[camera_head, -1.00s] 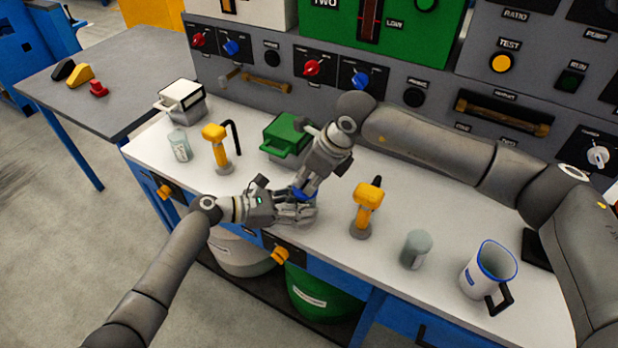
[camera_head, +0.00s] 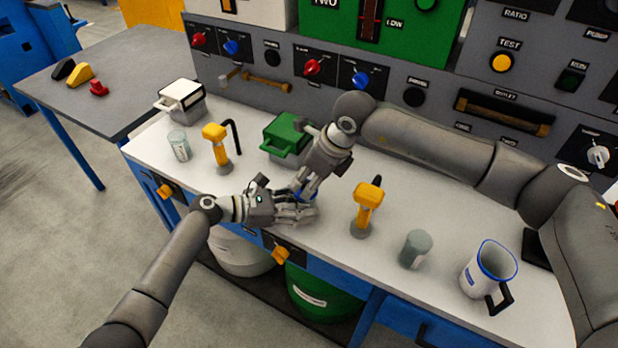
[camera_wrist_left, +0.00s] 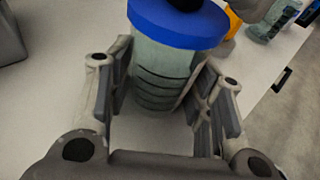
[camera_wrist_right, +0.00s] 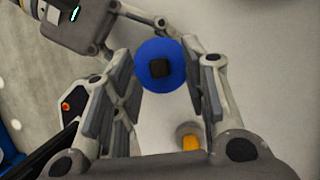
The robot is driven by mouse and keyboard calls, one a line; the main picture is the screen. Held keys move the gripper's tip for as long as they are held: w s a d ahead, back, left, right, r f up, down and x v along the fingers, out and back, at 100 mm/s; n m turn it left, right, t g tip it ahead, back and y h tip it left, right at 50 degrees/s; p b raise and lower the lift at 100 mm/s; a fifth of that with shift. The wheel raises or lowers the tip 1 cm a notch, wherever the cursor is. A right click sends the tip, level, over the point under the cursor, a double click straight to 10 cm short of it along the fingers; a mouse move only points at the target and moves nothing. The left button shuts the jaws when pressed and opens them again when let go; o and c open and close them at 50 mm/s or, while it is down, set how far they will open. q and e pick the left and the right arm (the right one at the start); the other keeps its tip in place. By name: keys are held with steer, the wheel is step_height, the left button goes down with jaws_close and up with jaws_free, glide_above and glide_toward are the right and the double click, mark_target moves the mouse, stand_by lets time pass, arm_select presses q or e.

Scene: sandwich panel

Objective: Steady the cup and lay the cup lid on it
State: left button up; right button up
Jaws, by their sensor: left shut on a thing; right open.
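The cup (camera_wrist_left: 160,75) is a clear, greenish vessel standing upright on the white bench, between the fingers of my left gripper (camera_wrist_left: 165,115). That gripper is shut on the cup's sides. The blue round cup lid (camera_wrist_left: 178,24) lies on top of the cup and looks level, with a dark knob at its middle. In the right wrist view the lid (camera_wrist_right: 150,50) shows from above. My right gripper (camera_wrist_right: 160,70) is open, with its fingers on either side of the lid and apart from it. In the head view both grippers (camera_head: 295,212) (camera_head: 304,190) mostly hide the cup.
A yellow-topped tool (camera_head: 367,200) stands just right of the grippers, with a grey-green cup (camera_head: 416,250) and a white mug (camera_head: 484,272) beyond. A green box (camera_head: 285,138) sits behind. Another yellow tool (camera_head: 216,142), a glass (camera_head: 180,146) and a white-lidded box (camera_head: 181,96) stand left.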

steer(key=o, duration=0.5)
steer(key=shift+c, duration=0.2)
step_height(320, 180, up, 7)
stand_by(0.9)
arm_select(q)
steer(key=o, duration=0.7)
steer(key=shift+o, duration=0.2)
